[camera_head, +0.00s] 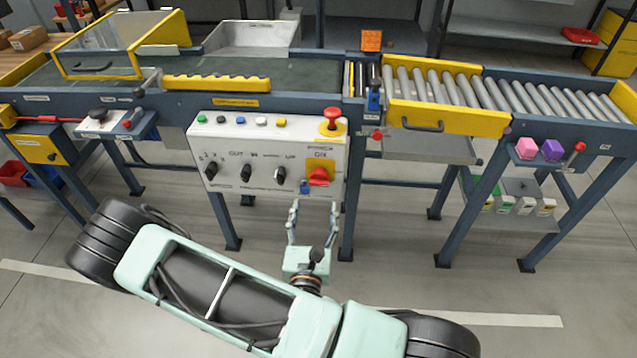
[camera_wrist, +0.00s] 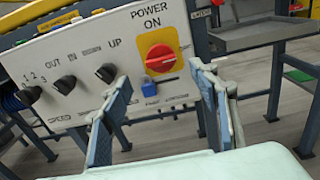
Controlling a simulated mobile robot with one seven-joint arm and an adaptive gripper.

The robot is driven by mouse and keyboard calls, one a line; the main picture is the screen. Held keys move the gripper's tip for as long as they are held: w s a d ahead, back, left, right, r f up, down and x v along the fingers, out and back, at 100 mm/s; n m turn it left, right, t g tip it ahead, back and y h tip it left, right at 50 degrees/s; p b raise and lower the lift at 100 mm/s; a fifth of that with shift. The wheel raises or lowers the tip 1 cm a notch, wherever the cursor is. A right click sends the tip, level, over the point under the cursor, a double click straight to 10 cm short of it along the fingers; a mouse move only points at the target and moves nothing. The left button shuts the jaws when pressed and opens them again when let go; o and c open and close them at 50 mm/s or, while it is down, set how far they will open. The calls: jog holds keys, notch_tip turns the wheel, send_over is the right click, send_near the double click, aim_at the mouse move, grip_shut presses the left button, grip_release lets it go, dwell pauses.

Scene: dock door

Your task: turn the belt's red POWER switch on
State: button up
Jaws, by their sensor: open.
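The red POWER switch (camera_head: 319,176) is a rotary knob on a yellow plate at the lower right of the white control panel (camera_head: 225,150). In the wrist view the red switch (camera_wrist: 161,57) has its grip bar lying roughly level, with "POWER ON" printed above it. A small blue piece (camera_wrist: 160,88) sits just below the knob. My gripper (camera_head: 313,208) is open and empty, just below and in front of the switch. In the wrist view my gripper's (camera_wrist: 160,80) two fingers stand apart, one on each side of the switch's lower area, not visibly touching it.
A red mushroom button (camera_head: 332,113) on yellow stands above the switch. Several black knobs (camera_head: 246,172) line the panel to the left. Blue table legs (camera_head: 347,225) stand behind my gripper. A roller conveyor (camera_head: 450,88) runs to the right. The floor in front is clear.

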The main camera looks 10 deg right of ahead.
aim_at(318, 184)
jog(key=b+x, duration=0.1)
jog(key=x, duration=0.9)
jog(key=shift+s, duration=0.1)
jog(key=c, duration=1.2)
jog(key=shift+o, duration=0.2)
